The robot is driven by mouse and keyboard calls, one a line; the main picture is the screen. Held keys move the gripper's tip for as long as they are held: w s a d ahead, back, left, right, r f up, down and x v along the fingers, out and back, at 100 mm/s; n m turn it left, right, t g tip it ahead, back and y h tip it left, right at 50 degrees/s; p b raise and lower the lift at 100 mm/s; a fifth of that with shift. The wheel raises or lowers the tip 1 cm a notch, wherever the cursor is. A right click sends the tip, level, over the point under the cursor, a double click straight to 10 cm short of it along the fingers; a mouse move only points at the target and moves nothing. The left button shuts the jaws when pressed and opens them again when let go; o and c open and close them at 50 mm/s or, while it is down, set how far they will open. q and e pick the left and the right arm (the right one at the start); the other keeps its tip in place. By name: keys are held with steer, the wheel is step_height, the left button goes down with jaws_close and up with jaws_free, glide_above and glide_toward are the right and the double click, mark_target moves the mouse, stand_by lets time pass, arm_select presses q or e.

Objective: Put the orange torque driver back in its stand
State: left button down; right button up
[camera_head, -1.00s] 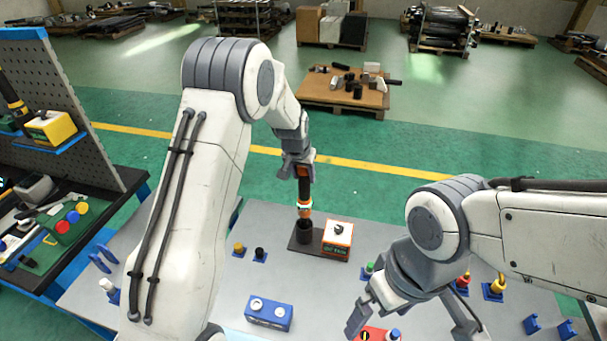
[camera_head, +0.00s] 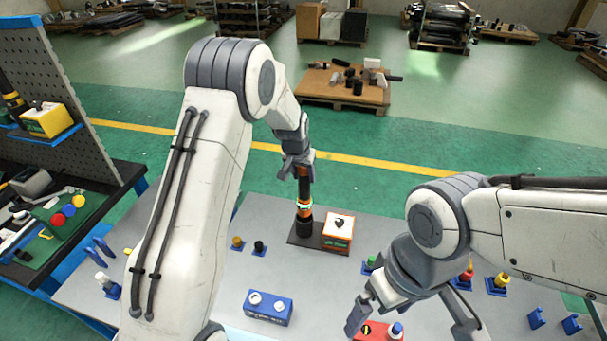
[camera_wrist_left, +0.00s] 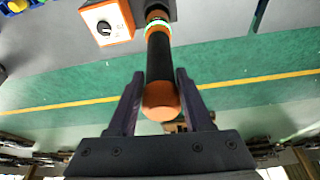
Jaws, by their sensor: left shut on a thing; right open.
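The orange torque driver (camera_head: 305,188), black-bodied with an orange end and a pale green-white ring, stands about upright. My left gripper (camera_head: 297,170) is shut on its upper part. In the left wrist view the driver (camera_wrist_left: 159,58) runs between the fingers (camera_wrist_left: 159,84), its orange end nearest the camera. Its lower end is at the dark holder of the stand (camera_head: 293,239); how deep it sits is hard to tell. An orange-and-white box with a dial (camera_head: 338,228) is beside the holder. My right gripper (camera_head: 412,320) is open near the front of the table, away from the driver.
A blue block with white knobs (camera_head: 268,306) and a red box (camera_head: 378,331) lie towards the front. Small coloured parts (camera_head: 237,243) stand left of the stand, others (camera_head: 498,284) at the right. A pegboard bench (camera_head: 70,100) is at the left.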

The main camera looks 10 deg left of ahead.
mark_target(302, 185)
arm_select(q)
steer(key=shift+w+f+b, duration=0.1)
steer(key=shift+f+b, duration=1.8)
steer(key=shift+f, duration=0.55)
steer(key=shift+c, duration=1.2)
jaws_free()
steer(key=shift+s+f, duration=0.15)
steer(key=shift+s, duration=0.05)
steer(key=shift+p+v, duration=0.75)
steer(key=shift+v, duration=0.4)
steer(key=shift+p+v, duration=0.75)
steer(key=shift+v, duration=0.7)
steer(key=shift+w, duration=0.1)
